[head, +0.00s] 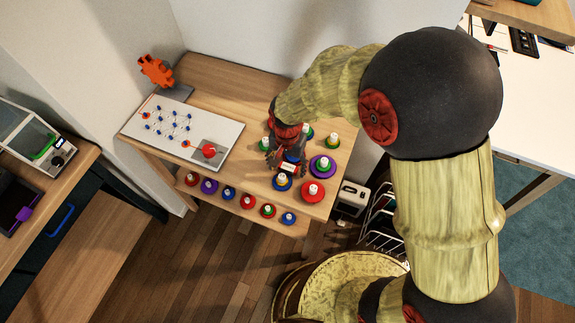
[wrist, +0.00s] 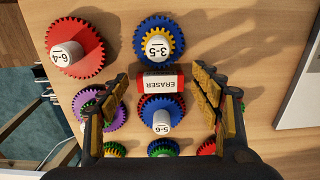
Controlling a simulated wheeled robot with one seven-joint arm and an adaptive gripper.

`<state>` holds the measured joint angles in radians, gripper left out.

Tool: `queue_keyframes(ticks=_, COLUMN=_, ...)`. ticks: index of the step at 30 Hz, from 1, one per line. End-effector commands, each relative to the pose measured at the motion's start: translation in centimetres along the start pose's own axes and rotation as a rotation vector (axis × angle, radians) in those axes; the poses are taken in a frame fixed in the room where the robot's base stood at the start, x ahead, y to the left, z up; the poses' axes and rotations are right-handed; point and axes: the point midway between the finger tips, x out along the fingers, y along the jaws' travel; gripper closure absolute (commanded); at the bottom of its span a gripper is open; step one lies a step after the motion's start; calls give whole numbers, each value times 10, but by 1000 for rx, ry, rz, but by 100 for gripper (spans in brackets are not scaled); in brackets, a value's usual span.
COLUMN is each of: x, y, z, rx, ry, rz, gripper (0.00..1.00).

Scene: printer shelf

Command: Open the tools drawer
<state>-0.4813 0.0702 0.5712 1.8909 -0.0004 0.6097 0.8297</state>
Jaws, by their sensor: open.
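No drawer labelled as tools can be read. A dark unit at the left of the head view has a blue handle (head: 61,220) on its front, which may belong to a drawer; I cannot tell which. My gripper (head: 284,160) is far to the right of it, over the wooden table among the gears. In the wrist view my gripper (wrist: 160,76) is open, its fingers on either side of a red and white eraser (wrist: 160,84). The eraser lies between gear 3-5 (wrist: 158,46) and gear 5-6 (wrist: 161,118); I cannot tell whether the fingers touch anything.
A printer-like machine (head: 35,135) is at the left. A wire rack (head: 380,222) stands right of the table. Floor shows between the furniture.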

Motion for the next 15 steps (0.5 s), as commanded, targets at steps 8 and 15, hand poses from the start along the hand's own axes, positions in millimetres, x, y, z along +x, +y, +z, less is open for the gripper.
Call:
queue_keyframes(ticks=8, x=-53, y=-1, z=-1, rx=0, ry=4, rz=-4, gripper=36)
queue_keyframes(ticks=15, x=-98, y=-1, z=-1, rx=0, ry=3, rz=-3, gripper=36)
